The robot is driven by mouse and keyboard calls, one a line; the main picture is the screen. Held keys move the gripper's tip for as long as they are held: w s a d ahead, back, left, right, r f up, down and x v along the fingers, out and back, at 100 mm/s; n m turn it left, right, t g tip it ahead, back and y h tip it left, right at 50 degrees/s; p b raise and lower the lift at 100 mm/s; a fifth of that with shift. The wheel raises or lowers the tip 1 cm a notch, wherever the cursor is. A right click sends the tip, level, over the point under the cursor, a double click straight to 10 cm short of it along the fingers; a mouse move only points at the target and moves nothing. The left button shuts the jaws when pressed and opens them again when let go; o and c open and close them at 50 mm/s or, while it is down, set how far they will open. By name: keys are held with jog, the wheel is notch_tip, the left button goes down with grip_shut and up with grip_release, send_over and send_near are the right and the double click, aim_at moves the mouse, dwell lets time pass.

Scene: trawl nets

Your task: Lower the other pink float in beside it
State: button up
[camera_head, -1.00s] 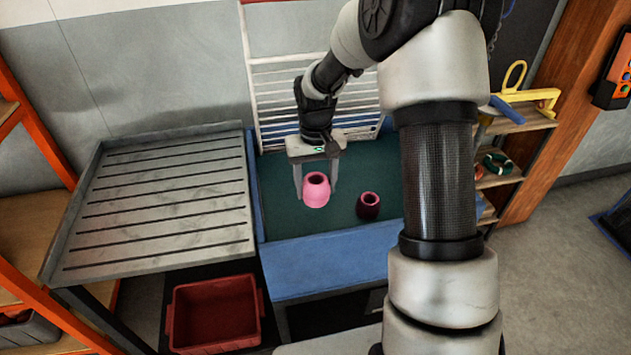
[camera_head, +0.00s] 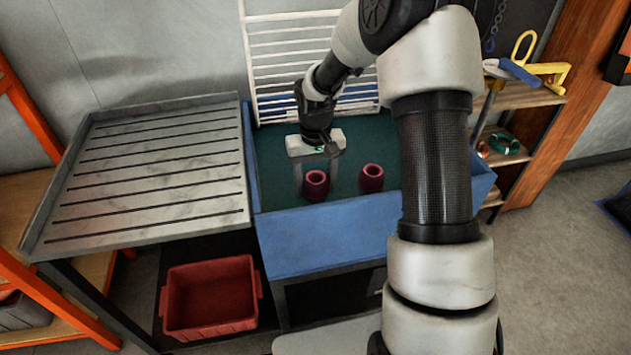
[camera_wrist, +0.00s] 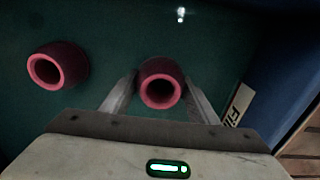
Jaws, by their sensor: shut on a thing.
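One pink float (camera_head: 316,186), a short ring-like piece with a hole in its top, is between the fingers of my gripper (camera_head: 316,178). My gripper is shut on it and holds it upright, low inside the blue tub (camera_head: 325,241). The other pink float (camera_head: 371,178) stands upright to its right, a small gap apart. In the wrist view the held float (camera_wrist: 161,84) is between the fingers, and the other float (camera_wrist: 57,67) is at the left. Both look dark red with pinker rims. I cannot tell whether the held float touches the bottom.
A grey slatted draining table (camera_head: 150,170) adjoins the tub on the left, with a red crate (camera_head: 210,297) below. A white rack (camera_head: 290,60) stands behind the tub. Shelves with a yellow-handled tool (camera_head: 540,74) are at the right. The green tub interior is otherwise clear.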

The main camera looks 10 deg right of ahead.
jog(key=o, duration=1.7)
jog(key=shift+o, duration=0.2)
